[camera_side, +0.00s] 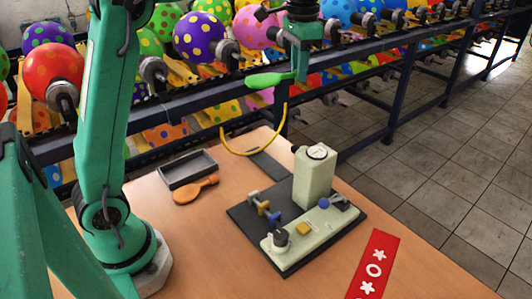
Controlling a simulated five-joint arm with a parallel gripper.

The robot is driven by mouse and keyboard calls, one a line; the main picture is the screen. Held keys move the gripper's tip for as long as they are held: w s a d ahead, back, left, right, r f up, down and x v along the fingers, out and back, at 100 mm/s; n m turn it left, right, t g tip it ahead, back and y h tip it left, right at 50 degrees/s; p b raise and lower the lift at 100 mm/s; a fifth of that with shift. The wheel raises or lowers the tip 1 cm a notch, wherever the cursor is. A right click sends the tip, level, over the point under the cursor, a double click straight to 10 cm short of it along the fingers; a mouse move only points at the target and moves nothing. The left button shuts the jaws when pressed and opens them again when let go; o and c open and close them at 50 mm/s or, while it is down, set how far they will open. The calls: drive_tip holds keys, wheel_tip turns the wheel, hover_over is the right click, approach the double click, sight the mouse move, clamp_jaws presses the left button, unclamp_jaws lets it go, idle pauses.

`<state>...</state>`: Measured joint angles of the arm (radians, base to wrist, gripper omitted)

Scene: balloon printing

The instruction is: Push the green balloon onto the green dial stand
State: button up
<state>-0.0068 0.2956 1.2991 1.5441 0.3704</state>
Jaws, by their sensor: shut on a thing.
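A limp green balloon (268,80) is in my gripper (301,74), high above the table near the back. The balloon sticks out to the left of the jaws, roughly level, with its rounded end leftmost. My gripper is shut on its right end, which the jaws partly hide. The pale green dial stand (314,180) stands upright below, with a round white dial (318,152) near its top. A short dark nozzle shows at its upper left. The balloon is well above the stand and apart from it.
The stand sits on a dark base plate (250,232) with small fittings. A grey tray (180,177) and an orange balloon (193,191) lie to the left. A yellow hose (251,154) curves behind. A red printed strip (373,264) lies front right. Racks of balloons line the back.

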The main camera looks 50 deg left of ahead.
drive_tip(key=s+a+f+m+t, duration=0.1)
drive_tip(key=a+f+m+t, duration=0.2)
drive_tip(key=f+m, duration=0.7)
drive_tip(key=shift+s+a+m, duration=0.2)
drive_tip(key=shift+a+m, duration=1.1)
drive_tip(key=shift+m, duration=0.6)
drive_tip(key=shift+f, duration=0.1)
drive_tip(key=shift+f, duration=0.2)
drive_tip(key=d+f, duration=0.3)
drive_tip(key=f, duration=0.6)
drive_tip(key=shift+d+f, duration=0.3)
drive_tip(key=shift+d, duration=0.1)
drive_tip(key=shift+d, duration=0.65)
idle(1.4)
